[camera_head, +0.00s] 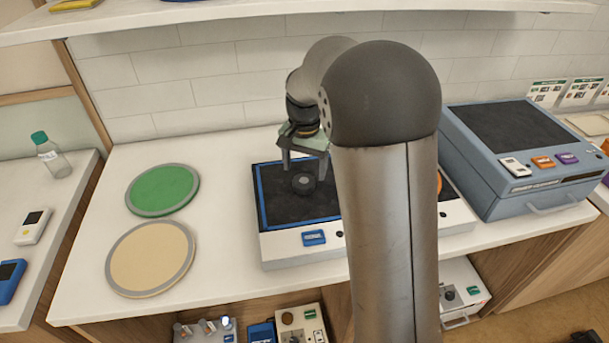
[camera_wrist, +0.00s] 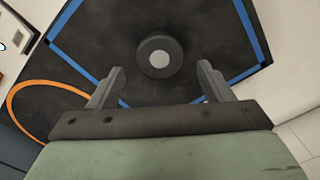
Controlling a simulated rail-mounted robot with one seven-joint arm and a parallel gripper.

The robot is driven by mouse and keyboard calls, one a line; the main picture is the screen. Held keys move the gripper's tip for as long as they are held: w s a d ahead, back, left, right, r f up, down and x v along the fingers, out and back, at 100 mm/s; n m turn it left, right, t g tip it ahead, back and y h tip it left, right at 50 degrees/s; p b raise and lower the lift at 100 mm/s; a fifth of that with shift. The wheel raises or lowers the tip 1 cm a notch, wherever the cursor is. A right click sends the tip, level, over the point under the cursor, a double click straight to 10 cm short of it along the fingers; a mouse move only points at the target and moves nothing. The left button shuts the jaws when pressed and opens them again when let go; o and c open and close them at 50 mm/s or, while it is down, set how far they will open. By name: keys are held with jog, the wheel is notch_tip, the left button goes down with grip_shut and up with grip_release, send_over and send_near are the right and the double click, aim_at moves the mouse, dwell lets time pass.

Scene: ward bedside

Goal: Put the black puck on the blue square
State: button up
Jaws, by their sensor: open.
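The black puck (camera_head: 303,183), with a grey centre, sits on the black surface inside the blue square outline (camera_head: 262,203). In the wrist view the puck (camera_wrist: 159,57) lies within the blue outline (camera_wrist: 96,76), apart from its lines. My gripper (camera_head: 304,172) is over the puck in the head view. In the wrist view my gripper's fingers (camera_wrist: 160,80) are spread and empty, with the puck just beyond their tips. Whether a finger touches the puck cannot be told. My arm hides the right part of the panel in the head view.
An orange ring (camera_wrist: 22,97) is marked beside the blue outline. A green round pad (camera_head: 162,188) and a beige round pad (camera_head: 150,258) lie on the counter at left. A blue-grey case (camera_head: 530,190) stands at right. A shelf (camera_head: 220,18) runs above.

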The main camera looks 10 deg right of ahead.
aim_at(304, 179)
notch_tip(304, 179, up, 8)
jog(key=s+f+n, duration=0.3)
jog(key=s+f, duration=0.1)
jog(key=s, duration=1)
jog(key=s+f+n, duration=0.4)
jog(key=s, duration=1)
jog(key=shift+a+n, duration=0.3)
jog(key=shift+a, duration=0.15)
